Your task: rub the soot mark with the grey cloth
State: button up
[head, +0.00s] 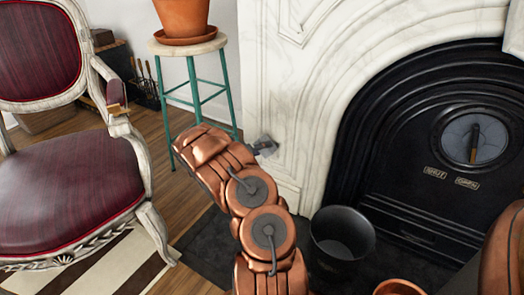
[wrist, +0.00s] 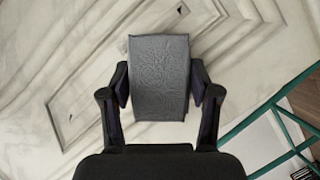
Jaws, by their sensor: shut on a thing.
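The grey cloth (wrist: 159,65) is a folded rectangular pad in the wrist view. My gripper (wrist: 159,88) is shut on it, one finger at each side. In the head view the cloth (head: 265,145) shows as a small grey piece beyond the end of my arm, close to the white marble surround (head: 284,85). My fingers are mostly hidden there by the arm. The marble (wrist: 60,45) fills most of the wrist view, behind the cloth. Whether the cloth touches it, I cannot tell. A small dark spot (wrist: 183,9) shows above the cloth; I cannot tell if it is the soot mark.
A green-legged stool (head: 196,47) with a terracotta pot (head: 182,17) stands left of the marble. A burgundy chair (head: 66,190) is at the left. A black bucket (head: 342,240) stands on the dark hearth, before the black fireplace (head: 410,140). A copper bowl (head: 399,288) is at the bottom.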

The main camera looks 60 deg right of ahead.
aim_at(268, 150)
jog(key=shift+d+b, duration=0.6)
jog(key=shift+d, duration=0.3)
dwell(0.4)
jog(key=s+b, duration=0.2)
jog(key=shift+f+b, duration=0.15)
jog(key=shift+b, duration=0.2)
jog(key=shift+s, duration=0.95)
jog(key=shift+s+d, duration=0.1)
jog(key=shift+s, duration=1.7)
jog(key=shift+w+r, duration=0.2)
jog(key=shift+w, duration=3.65)
jog(key=shift+a, duration=0.2)
jog(key=shift+s+a, duration=0.2)
jog(key=shift+a, duration=2.75)
